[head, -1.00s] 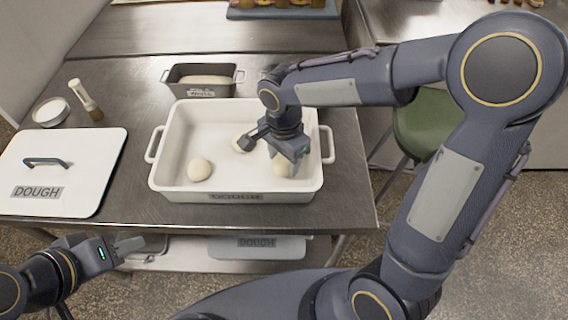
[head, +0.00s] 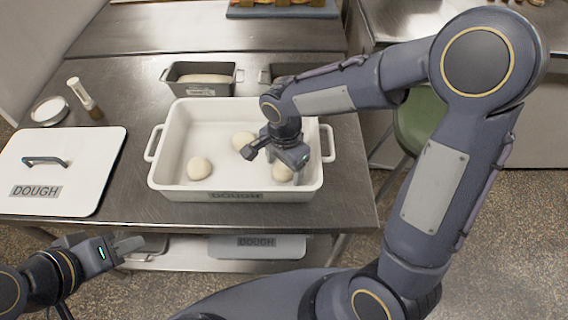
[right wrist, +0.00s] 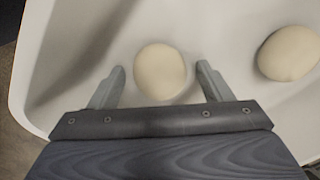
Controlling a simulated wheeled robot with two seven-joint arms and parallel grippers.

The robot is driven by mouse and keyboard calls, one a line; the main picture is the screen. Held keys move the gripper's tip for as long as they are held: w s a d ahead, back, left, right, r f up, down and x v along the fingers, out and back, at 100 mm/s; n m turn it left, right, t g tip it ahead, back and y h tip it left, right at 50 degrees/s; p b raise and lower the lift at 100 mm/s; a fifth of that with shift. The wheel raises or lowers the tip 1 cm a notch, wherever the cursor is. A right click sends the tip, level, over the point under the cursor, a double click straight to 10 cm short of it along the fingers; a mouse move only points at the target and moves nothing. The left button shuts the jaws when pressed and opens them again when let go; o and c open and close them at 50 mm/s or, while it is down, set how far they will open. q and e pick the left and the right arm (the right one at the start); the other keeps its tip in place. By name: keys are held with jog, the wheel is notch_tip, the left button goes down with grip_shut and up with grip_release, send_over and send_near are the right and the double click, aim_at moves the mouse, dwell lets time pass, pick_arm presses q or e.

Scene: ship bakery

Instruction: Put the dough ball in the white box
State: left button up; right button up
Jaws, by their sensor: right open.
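The white box (head: 170,165) stands on the steel table and holds three pale dough balls. One dough ball (head: 199,168) lies at its left, one (head: 243,141) near the middle, and one (head: 282,173) at the right, partly hidden by my right gripper (head: 272,163). In the right wrist view the right-hand dough ball (right wrist: 160,71) sits between the open fingers (right wrist: 160,85), with a gap on each side. Another dough ball (right wrist: 290,53) lies to the right there. My left gripper (head: 131,252) is at the lower left, in front of the table, away from the box.
A white lid marked DOUGH (head: 85,183) lies left of the box. A grey loaf tin with dough (head: 203,90) stands behind it, with another tin beside it. A brush (head: 84,97) and small round dish (head: 50,110) are at the back left. A green stool (head: 420,125) is at the right.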

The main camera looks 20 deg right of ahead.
jog(key=shift+r+p, duration=0.3)
jog(key=shift+p, duration=0.05)
notch_tip(320, 180, up, 12)
jog(key=s+d+n+t+y, duration=0.2)
jog(key=s+d+n, duration=0.2)
jog(key=s, duration=0.4)
jog(key=s+d+f+n+t+y, duration=0.1)
jog(key=s+d+n+t, duration=0.2)
jog(key=s+n, duration=0.3)
jog(key=shift+s+d+n+t+y, duration=0.3)
jog(key=shift+s+d+y, duration=0.1)
jog(key=shift+s+d, duration=0.45)
